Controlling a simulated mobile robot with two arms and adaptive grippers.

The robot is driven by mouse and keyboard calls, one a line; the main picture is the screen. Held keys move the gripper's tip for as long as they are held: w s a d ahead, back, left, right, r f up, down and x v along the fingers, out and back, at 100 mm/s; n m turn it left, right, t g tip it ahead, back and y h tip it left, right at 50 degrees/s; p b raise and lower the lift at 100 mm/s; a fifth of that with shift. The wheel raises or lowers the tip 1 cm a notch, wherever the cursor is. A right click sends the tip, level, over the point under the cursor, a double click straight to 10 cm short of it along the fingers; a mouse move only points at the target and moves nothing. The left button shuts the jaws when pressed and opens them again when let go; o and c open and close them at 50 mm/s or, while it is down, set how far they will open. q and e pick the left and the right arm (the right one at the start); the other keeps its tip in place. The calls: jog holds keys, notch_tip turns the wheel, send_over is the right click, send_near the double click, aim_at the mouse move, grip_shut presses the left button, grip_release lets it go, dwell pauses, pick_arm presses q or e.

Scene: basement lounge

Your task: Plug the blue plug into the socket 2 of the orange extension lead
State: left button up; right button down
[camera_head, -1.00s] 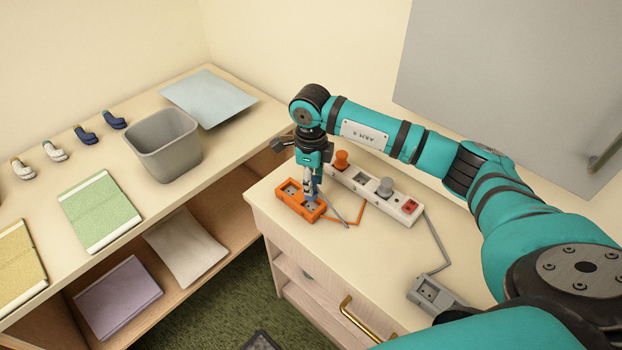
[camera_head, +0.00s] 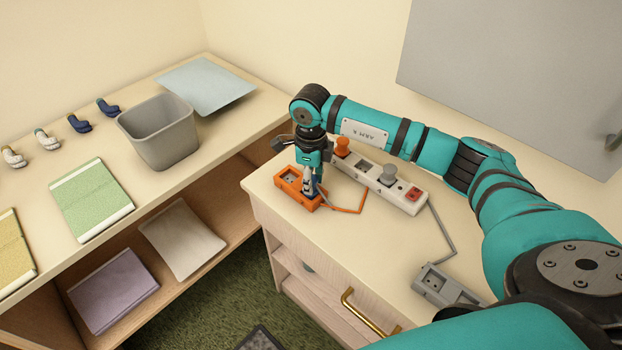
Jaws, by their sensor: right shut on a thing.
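The orange extension lead (camera_head: 283,185) lies on the cabinet top at its left, with an orange cable running off to the right. One socket shows open at its far left end. My right gripper (camera_head: 310,187) points down over the near right part of the lead, shut on the blue plug (camera_head: 315,192). The plug is mostly hidden by the fingers and sits at or just above the lead; I cannot tell whether its pins are inside a socket. My left gripper is not in view.
A white power strip (camera_head: 399,195) with an orange plug (camera_head: 342,147) and a grey plug (camera_head: 388,175) lies behind. A grey socket block (camera_head: 432,283) is at the cabinet's right.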

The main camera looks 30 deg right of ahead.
jog(key=c, duration=0.9)
grip_release()
notch_tip(320, 180, up, 12)
jog(key=shift+r, duration=0.1)
